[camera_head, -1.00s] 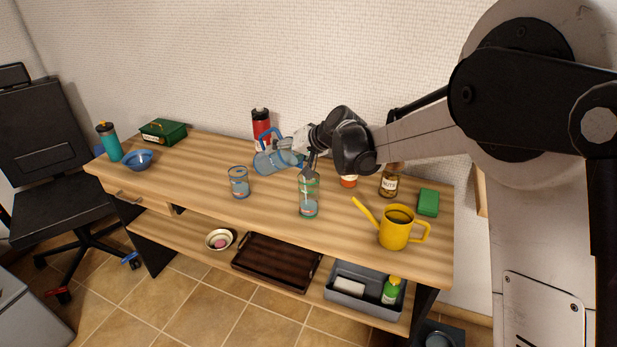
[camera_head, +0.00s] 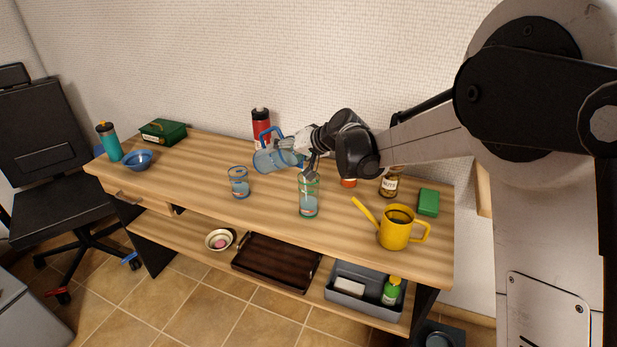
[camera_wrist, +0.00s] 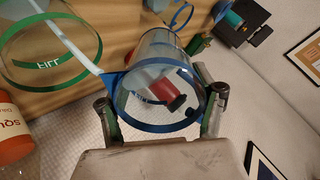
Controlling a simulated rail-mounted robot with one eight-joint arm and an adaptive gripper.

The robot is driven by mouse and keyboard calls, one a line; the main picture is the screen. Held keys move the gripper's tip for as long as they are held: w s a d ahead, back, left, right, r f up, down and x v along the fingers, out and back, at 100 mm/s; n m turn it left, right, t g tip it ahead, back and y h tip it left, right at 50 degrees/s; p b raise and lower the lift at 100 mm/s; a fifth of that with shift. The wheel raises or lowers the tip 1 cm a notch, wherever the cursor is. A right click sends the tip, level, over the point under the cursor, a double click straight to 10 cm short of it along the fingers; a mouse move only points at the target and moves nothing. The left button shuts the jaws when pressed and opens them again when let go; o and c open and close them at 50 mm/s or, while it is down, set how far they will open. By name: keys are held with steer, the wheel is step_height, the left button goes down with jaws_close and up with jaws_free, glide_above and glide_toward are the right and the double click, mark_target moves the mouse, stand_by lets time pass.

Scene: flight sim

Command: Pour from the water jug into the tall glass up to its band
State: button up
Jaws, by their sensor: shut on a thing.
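My gripper (camera_head: 301,145) is shut on the clear, blue-tinted water jug (camera_head: 267,160), held tilted above the table with its mouth toward the right. In the wrist view the jug (camera_wrist: 150,50) lies between my two fingers (camera_wrist: 160,112), its blue rim facing me. The tall glass (camera_head: 308,203) stands upright on the table, just below and right of the jug, with pale blue-grey liquid low inside. In the wrist view the tall glass (camera_wrist: 78,28) shows green rings and the word FILL. A pale streak runs from the jug's rim across the glass; I cannot tell whether it is water.
A shorter blue-banded glass (camera_head: 240,184) stands left of the tall glass. A red bottle (camera_head: 261,124) is behind the jug. The front left tabletop is clear.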

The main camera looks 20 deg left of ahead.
steer(key=shift+d+r+t+y+b, duration=0.3)
steer(key=shift+r+y+b, duration=0.15)
steer(key=shift+y, duration=0.35)
stand_by(3.6)
steer(key=shift+a+f+g+h+p, duration=0.4)
steer(key=shift+h+p, duration=0.2)
steer(key=shift+h, duration=0.3)
steer(key=shift+w+a+f+g+h+p, duration=0.1)
steer(key=shift+a+f+g+h+p, duration=0.1)
steer(key=shift+f+h, duration=0.3)
steer(key=shift+w+a+f+g+h+p, duration=0.1)
steer(key=shift+f+g+h, duration=0.15)
steer(key=shift+h, duration=0.45)
steer(key=shift+f, duration=0.1)
